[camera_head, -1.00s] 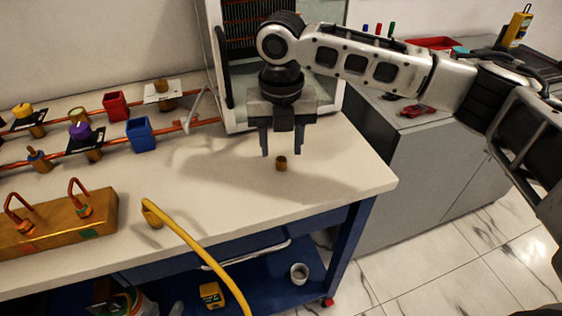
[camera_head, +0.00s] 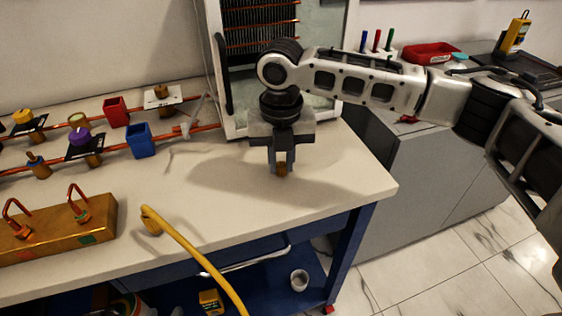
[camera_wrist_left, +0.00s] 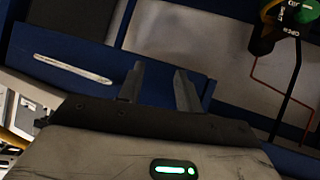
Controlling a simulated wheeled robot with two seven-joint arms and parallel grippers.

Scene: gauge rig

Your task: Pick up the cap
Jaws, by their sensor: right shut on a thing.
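The cap (camera_head: 282,170) is a small brass-brown cylinder on the white bench top (camera_head: 345,182), near its right end. My right gripper (camera_head: 282,168) comes down over it from above, with its fingers closed on the cap's sides. The cap's lower part shows between the fingertips, at or very near the bench surface. My left gripper is outside the head view. In the left wrist view its two fingers (camera_wrist_left: 160,88) stand apart with nothing between them, in front of a blue drawer front.
Copper pipes with valves (camera_head: 85,140), a red cup (camera_head: 116,111) and a blue cup (camera_head: 140,140) are on the left. A brass block (camera_head: 50,235) and a yellow hose (camera_head: 200,258) lie nearer. A glass-sided cabinet (camera_head: 222,75) stands behind my right gripper.

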